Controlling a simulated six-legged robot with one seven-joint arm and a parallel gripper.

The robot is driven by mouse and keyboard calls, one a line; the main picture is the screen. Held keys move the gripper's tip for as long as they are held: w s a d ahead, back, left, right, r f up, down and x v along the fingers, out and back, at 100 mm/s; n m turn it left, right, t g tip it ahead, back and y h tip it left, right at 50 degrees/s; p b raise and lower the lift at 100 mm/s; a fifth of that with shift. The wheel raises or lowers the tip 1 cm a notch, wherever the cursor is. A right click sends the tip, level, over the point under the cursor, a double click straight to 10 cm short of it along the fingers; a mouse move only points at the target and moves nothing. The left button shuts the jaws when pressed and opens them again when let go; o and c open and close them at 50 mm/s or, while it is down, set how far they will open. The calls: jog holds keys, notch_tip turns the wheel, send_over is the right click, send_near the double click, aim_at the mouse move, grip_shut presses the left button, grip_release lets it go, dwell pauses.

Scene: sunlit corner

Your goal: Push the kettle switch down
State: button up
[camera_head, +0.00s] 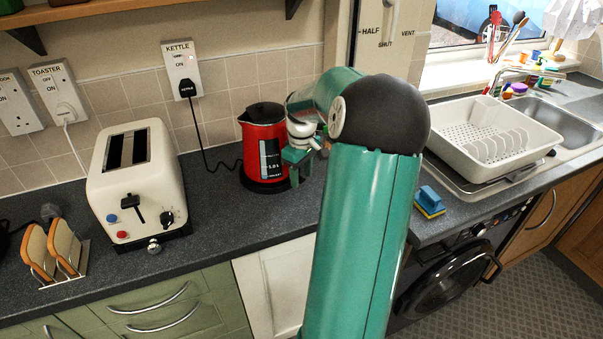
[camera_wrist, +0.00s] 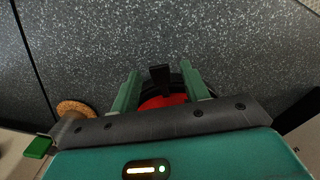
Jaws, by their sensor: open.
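The red kettle (camera_head: 259,139) with a black lid stands on its black base on the counter, left of my arm. Its right side is partly hidden by my wrist and gripper. My gripper (camera_head: 297,170) points down at the kettle's right side. In the wrist view my gripper (camera_wrist: 161,88) is open, its two green fingers apart on either side of a black tab (camera_wrist: 160,74). The tab juts from the kettle (camera_wrist: 163,101) and may be its switch. Contact between the fingers and the tab cannot be made out.
A white toaster (camera_head: 133,180) and toast rack (camera_head: 52,253) stand left on the counter. The kettle's plug is in the wall socket (camera_head: 181,66), its black cable running down behind. A blue-and-yellow sponge (camera_head: 430,202) and white dish rack (camera_head: 470,160) are right of my arm.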

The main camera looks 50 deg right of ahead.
jog(key=shift+c, duration=0.4)
grip_shut()
jog(key=shift+s+f+t, duration=0.25)
jog(key=shift+f+t, duration=0.1)
jog(key=shift+t, duration=0.55)
jog(key=shift+f+t, duration=0.25)
jog(key=shift+t, duration=0.35)
jog(key=shift+o, duration=0.4)
grip_release()
jog(key=v, duration=1.4)
